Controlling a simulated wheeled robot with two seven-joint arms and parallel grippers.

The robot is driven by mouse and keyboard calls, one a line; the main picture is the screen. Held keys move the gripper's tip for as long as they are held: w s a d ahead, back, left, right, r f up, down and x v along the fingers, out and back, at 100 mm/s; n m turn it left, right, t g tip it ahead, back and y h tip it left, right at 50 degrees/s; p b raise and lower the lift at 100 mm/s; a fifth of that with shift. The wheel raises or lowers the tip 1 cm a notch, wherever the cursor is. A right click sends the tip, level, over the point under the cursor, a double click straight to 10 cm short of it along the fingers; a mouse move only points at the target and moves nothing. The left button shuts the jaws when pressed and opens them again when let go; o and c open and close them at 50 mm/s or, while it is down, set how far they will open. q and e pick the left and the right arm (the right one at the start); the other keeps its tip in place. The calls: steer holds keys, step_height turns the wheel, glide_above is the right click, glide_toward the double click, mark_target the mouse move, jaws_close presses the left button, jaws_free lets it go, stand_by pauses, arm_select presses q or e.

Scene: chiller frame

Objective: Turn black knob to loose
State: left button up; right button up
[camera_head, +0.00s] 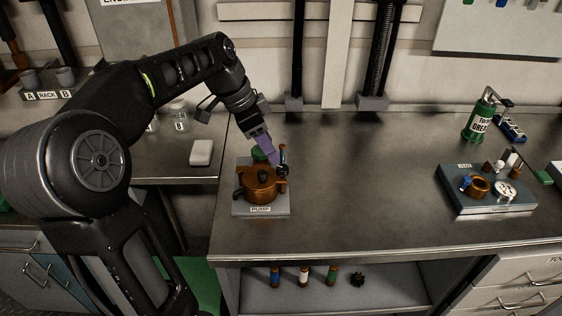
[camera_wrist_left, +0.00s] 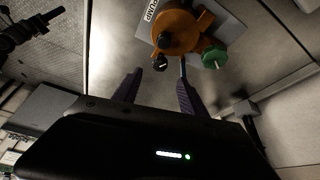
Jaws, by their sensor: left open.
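The pump (camera_head: 262,187) is an orange-brown round body on a grey base plate (camera_head: 285,208) labelled PUMP. It also shows upside down at the top of the left wrist view (camera_wrist_left: 178,32). A small black knob (camera_head: 282,171) sits on its side, and shows in the left wrist view (camera_wrist_left: 160,62) close to and between my fingertips. Another black part (camera_head: 263,176) is on the pump's top. A green knob (camera_head: 259,154) is at the back, partly hidden by my gripper. My left gripper (camera_head: 275,161) has purple fingers, spread apart with nothing between them, beside the side knob. Contact cannot be told.
A blue-grey tray (camera_head: 494,208) with an orange ring and small parts lies at the right. A green bottle (camera_head: 480,118) stands behind it. The bench between pump and tray is clear. A white block (camera_head: 201,152) lies on the left counter. A lower shelf holds several small items.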

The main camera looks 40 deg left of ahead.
mark_target(282, 168)
arm_select(q)
steer(key=x, duration=0.7)
steer(key=shift+w+f+p, duration=0.15)
steer(key=shift+f+p, duration=0.1)
steer(key=shift+p, duration=0.15)
jaws_close()
